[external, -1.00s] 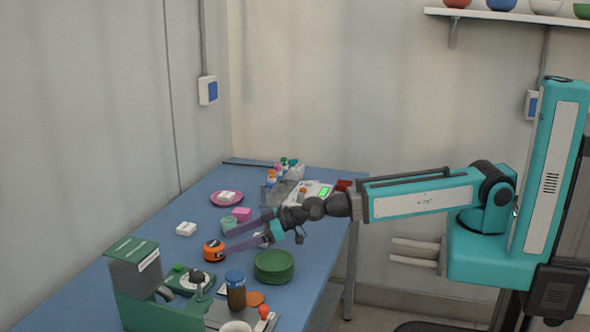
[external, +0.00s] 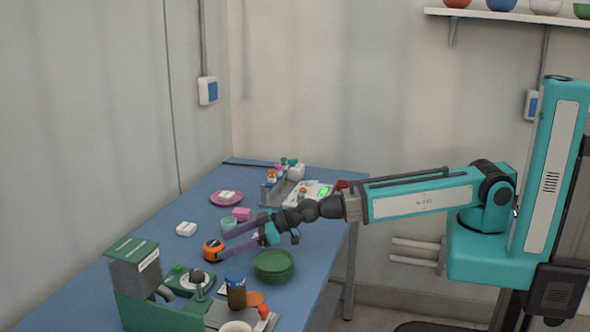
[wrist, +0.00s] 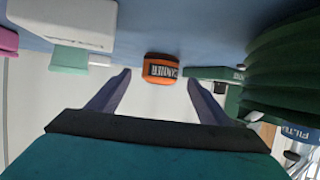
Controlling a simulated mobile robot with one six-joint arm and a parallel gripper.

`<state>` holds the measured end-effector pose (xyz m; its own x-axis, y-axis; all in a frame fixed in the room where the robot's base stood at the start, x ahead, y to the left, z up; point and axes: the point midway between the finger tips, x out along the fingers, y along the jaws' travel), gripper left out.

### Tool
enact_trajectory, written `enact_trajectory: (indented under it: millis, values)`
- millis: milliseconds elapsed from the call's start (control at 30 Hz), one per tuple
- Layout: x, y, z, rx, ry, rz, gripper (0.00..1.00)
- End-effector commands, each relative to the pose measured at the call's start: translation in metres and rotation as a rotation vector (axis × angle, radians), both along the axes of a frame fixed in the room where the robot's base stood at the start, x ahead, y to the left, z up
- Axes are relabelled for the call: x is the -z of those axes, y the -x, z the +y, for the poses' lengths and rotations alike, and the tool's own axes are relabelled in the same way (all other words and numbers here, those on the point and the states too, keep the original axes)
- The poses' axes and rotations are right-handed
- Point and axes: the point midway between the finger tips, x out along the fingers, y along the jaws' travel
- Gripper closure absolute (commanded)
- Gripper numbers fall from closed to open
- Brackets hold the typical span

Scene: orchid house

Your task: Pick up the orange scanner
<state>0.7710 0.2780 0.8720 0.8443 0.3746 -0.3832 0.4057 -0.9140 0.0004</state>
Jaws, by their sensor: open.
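The orange scanner (external: 213,250) is a small rounded orange block with a dark band. It lies on the blue bench (external: 190,278), left of the green plates. In the wrist view the scanner (wrist: 161,70) shows dark lettering on its label and sits ahead of my fingertips, roughly between their lines. My gripper (external: 222,244) is open, with its two purple fingers reaching left toward the scanner. In the wrist view the fingers of my gripper (wrist: 159,80) are spread wide with nothing held between them. I cannot tell the exact gap to the scanner.
Green stacked plates (external: 274,266) stand close to the right of my fingers. A pale green cup (external: 229,224) and pink block (external: 241,214) are just behind. A brown jar (external: 236,291) and green machine (external: 135,280) are in front. Bare bench lies left of the scanner.

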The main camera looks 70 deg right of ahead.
Motion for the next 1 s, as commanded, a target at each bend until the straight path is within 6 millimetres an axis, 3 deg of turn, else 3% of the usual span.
enact_trajectory:
  millis: [400,1000]
  values:
    - [0.001,-0.003,0.002,0.0,0.0,0.0,0.28]
    - [0.018,-0.042,0.019,-0.001,0.0,0.0,0.28]
